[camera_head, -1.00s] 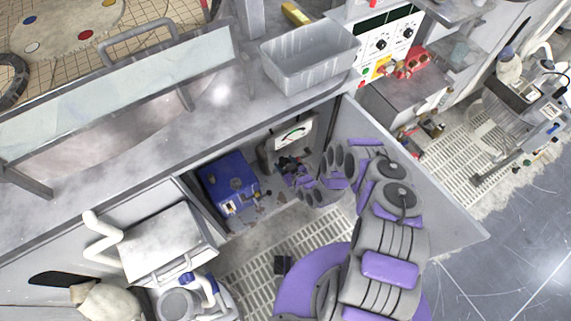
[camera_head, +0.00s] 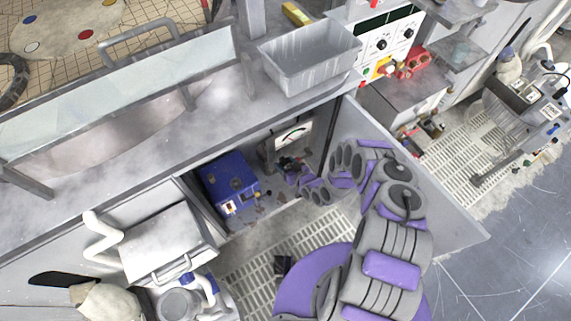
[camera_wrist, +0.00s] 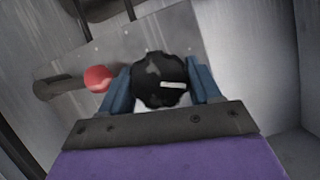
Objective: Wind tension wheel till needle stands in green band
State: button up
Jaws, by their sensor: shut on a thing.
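A black round knob with a white mark (camera_wrist: 160,78), which I take as the tension wheel, sits between my gripper's blue fingers in the wrist view. My gripper (camera_wrist: 162,88) is shut on it, one finger on each side. In the head view my gripper (camera_head: 289,164) is inside the open cabinet, just below the gauge. The white gauge (camera_head: 293,134) has a dark needle and a green arc. It is too small to tell exactly where the needle stands against the green. The wheel is mostly hidden by my gripper in the head view.
A blue box (camera_head: 227,185) stands left of my gripper in the cabinet. The open cabinet door (camera_head: 440,215) is close right of my arm. The worktop with a grey bin (camera_head: 309,65) overhangs above. A red ball (camera_wrist: 98,78) is left of the knob.

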jog(key=shift+m+g+y, duration=0.4)
jog(key=shift+m+y, duration=0.4)
jog(key=shift+m, duration=0.5)
jog(key=shift+d, duration=0.15)
jog(key=o, duration=1)
jog(key=shift+c, duration=0.2)
